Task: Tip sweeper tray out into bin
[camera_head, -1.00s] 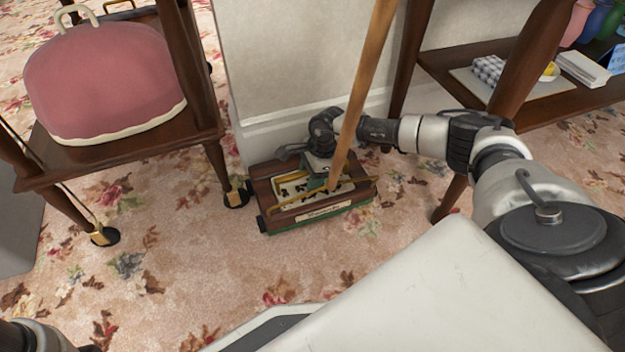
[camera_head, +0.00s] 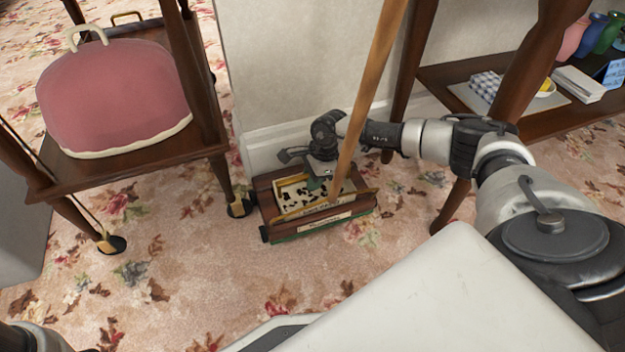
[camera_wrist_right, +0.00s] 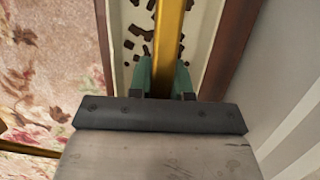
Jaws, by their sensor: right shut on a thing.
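The sweeper (camera_head: 281,232) is a dark wooden box on the floral carpet against the white wall base, with a long wooden handle (camera_head: 370,90) rising from it. Its pale tray (camera_head: 290,194) holds dark crumbs, and its front edge shows slightly above the box front. My right gripper (camera_head: 320,184) reaches in from the right over the tray. In the right wrist view its green fingers (camera_wrist_right: 164,78) are shut on the brass bar (camera_wrist_right: 168,35) that crosses the tray, with crumbs on both sides. No bin can be made out. My left gripper is out of view.
A wooden stand (camera_head: 130,170) with a pink cosy (camera_head: 115,98) is to the left of the sweeper. Table legs (camera_head: 515,75) and a low shelf (camera_head: 535,121) are on the right. The carpet (camera_head: 190,280) in front of the sweeper is clear.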

